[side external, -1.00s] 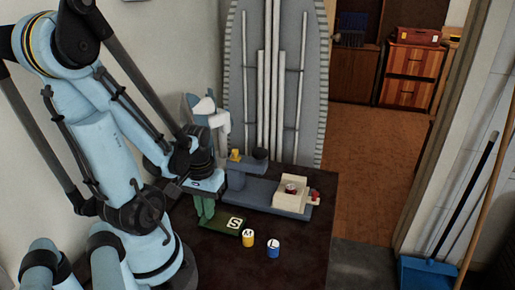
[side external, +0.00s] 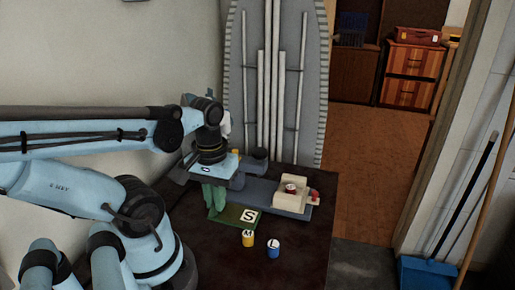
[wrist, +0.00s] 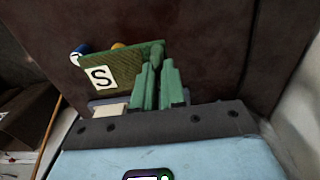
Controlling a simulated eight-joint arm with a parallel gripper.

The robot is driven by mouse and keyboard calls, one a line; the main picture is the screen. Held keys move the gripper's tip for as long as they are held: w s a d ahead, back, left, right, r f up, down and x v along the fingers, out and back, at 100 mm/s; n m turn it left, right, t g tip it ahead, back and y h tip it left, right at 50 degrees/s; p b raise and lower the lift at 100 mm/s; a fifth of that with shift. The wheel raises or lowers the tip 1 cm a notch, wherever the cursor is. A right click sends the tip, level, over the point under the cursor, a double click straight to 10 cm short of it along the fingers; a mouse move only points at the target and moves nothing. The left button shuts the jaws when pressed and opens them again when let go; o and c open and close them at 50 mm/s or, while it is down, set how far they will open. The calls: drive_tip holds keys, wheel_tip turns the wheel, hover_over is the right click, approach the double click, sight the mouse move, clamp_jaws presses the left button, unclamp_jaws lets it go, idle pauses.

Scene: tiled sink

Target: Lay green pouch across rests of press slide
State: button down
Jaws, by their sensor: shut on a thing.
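The flat green pouch (side external: 236,215) carries a white S label. It also shows in the wrist view (wrist: 126,66), tilted. My gripper (side external: 216,208) has green fingers, seen in the wrist view (wrist: 158,92) shut on one end of the pouch; the S end sticks out to the right in the side view. The pouch is in front of the press's blue-grey base (side external: 268,192). I cannot tell its exact height above the table. A cream block (side external: 317,185) with a small red-and-white piece sits on the base's right part, apart from the pouch. Its rests are not clear at this size.
A yellow cylinder marked M (side external: 248,240) and a blue one marked L (side external: 273,249) stand in front of the pouch. A red knob (side external: 315,197) is at the press's right end. The dark tabletop (side external: 305,255) is clear at front right. A wall bounds the left.

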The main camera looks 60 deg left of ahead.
sight(229, 222)
drive_tip(key=d+r, duration=0.2)
drive_tip(key=d, duration=0.1)
drive_tip(key=w+d+r, duration=0.1)
drive_tip(key=d, duration=0.1)
drive_tip(key=shift+w+d+r, duration=0.2)
drive_tip(key=shift+w+r, duration=0.05)
drive_tip(key=shift+r, duration=0.15)
drive_tip(key=w+d+r+m, duration=0.1)
drive_tip(key=w+r+m, duration=0.2)
drive_tip(key=w+m, duration=0.35)
drive_tip(key=w+r+m, duration=0.3)
drive_tip(key=w, duration=0.7)
drive_tip(key=w+a+f+m, duration=0.2)
drive_tip(key=w+a+m, duration=0.15)
drive_tip(key=a, duration=0.25)
drive_tip(key=w+a+f+m, duration=0.3)
drive_tip(key=a+m, duration=0.2)
drive_tip(key=a, duration=0.1)
drive_tip(key=shift+s+d+f, duration=0.1)
drive_tip(key=shift+s+f, duration=0.05)
drive_tip(key=shift+f, duration=1.3)
drive_tip(key=shift+s+d+f, duration=0.1)
drive_tip(key=shift+f, duration=1.35)
drive_tip(key=shift+f, duration=0.6)
drive_tip(key=c, duration=1.1)
unclamp_jaws()
